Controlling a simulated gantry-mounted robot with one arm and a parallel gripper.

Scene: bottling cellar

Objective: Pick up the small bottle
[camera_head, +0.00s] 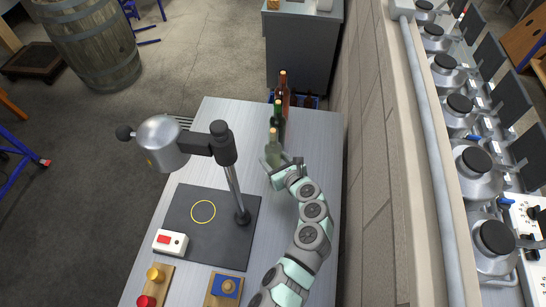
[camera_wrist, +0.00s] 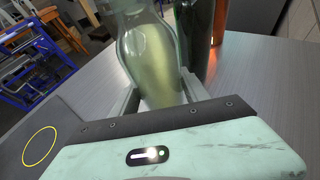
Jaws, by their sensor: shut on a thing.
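The small bottle (camera_head: 273,151) is pale green glass and stands upright near the back right of the table in the head view. My gripper (camera_head: 284,166) is at its near side, shut on it. In the wrist view the bottle (camera_wrist: 150,55) fills the space between the two fingers of my gripper (camera_wrist: 158,92). Its top is cut off in the wrist view. I cannot tell whether its base touches the table.
A dark green bottle (camera_head: 278,116) and a red-brown bottle (camera_head: 282,90) stand just behind. A black mat (camera_head: 190,240) with a yellow ring and a lamp-like stand (camera_head: 238,190) occupy the left. A white box with a red display (camera_head: 170,242) sits on the mat's front-left corner. The wall is close right.

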